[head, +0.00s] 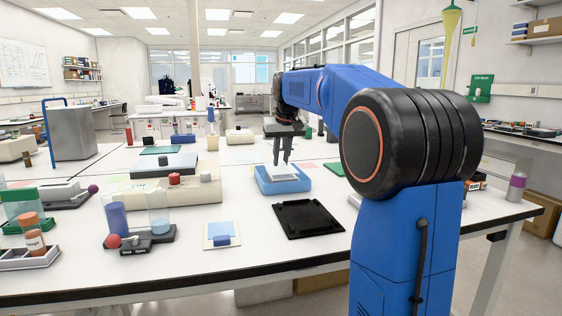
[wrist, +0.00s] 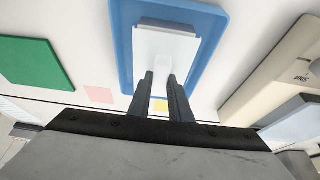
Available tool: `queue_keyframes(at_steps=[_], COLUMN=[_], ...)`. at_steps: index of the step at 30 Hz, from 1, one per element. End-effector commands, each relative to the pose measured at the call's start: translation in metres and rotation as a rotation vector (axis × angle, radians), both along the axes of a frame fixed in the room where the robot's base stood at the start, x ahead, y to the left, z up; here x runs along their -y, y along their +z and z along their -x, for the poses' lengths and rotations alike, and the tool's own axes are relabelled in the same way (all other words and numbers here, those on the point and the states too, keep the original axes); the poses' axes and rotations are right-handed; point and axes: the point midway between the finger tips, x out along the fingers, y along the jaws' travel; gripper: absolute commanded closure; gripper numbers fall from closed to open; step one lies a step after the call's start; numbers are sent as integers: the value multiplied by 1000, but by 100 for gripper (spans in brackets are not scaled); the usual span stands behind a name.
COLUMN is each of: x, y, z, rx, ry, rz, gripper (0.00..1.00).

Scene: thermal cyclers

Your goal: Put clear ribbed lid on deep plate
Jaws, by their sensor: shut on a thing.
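My gripper (head: 281,158) points down over a blue tray (head: 262,188) in the middle of the bench. Its fingers are close together in the wrist view (wrist: 166,90), shut on a raised part of a pale rectangular piece, which looks like the lid (wrist: 178,42). The pale piece also shows under the fingertips in the head view (head: 284,172). It lies within the outline of the blue tray, which rims it in the wrist view (wrist: 124,40). I cannot tell whether it touches the tray or hangs just above it. No deep plate can be made out; anything under the pale piece is hidden.
A black flat tray (head: 308,218) lies in front of the blue tray. A beige device (head: 205,187) stands to the left, and a green pad (wrist: 32,62) shows in the wrist view. A purple-filled bottle (head: 516,187) stands at the right edge. Bare bench lies around the black tray.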

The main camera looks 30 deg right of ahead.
Motion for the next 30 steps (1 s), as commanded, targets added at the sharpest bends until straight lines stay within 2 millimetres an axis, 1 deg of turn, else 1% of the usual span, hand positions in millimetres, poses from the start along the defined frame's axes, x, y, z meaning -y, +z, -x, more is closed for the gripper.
queue_keyframes(at_steps=[1,3,13,14,15,16,26,30], x=[0,0,0,0,0,0,0,-1], y=[-6,-9,-11,-11,-11,-11,-10,1], z=[1,0,0,0,0,0,0,3], rx=[-1,1,1,1,1,1,1,2], ry=[0,0,0,0,0,0,0,0], rz=[0,0,0,0,0,0,0,1], gripper=[100,100,100,80,70,63,63,63])
